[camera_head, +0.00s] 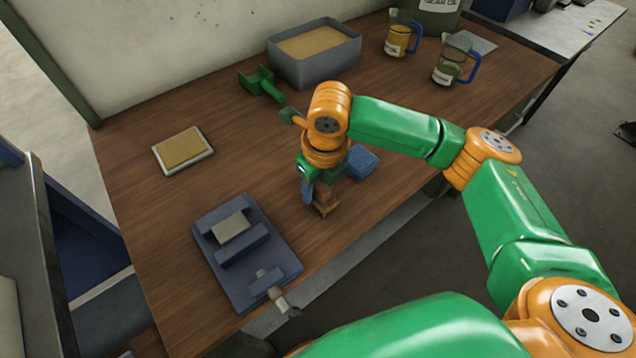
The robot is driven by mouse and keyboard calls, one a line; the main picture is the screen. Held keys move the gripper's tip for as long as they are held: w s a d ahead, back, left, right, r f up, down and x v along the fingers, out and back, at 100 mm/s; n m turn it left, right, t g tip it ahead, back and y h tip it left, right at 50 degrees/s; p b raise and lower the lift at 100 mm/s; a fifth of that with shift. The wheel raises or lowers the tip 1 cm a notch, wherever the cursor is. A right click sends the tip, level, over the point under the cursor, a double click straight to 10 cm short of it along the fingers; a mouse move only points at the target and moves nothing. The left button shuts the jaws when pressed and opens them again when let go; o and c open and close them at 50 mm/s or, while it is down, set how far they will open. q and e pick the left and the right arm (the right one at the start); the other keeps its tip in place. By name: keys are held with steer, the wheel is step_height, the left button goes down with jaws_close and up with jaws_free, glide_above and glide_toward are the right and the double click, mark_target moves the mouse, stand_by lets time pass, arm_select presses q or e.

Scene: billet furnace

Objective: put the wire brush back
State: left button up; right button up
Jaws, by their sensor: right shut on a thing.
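My right gripper (312,190) points down over the front part of the wooden bench. It is shut on a small brown wooden piece, which I take to be the wire brush (325,199). The brush is low, at or just above the bench top; I cannot tell whether it touches. Its upper part is partly hidden by the gripper and its bristles are not clear. My left gripper is not in view.
A blue block (363,161) lies close to the right of the gripper. A blue-grey vise (262,245) sits front left. A tan pad on a white plate (207,155), a green scoop (262,83), a grey sand bin (318,66) and two jugs stand farther back. Bench between pad and gripper is clear.

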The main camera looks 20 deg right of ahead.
mark_target(323, 187)
steer(key=shift+f, duration=0.1)
steer(key=o, duration=1.2)
steer(key=r, duration=0.4)
steer(key=s+r, duration=0.1)
steer(key=r, duration=0.7)
steer(key=shift+s+d+r, duration=0.15)
steer(key=shift+s+d, duration=0.05)
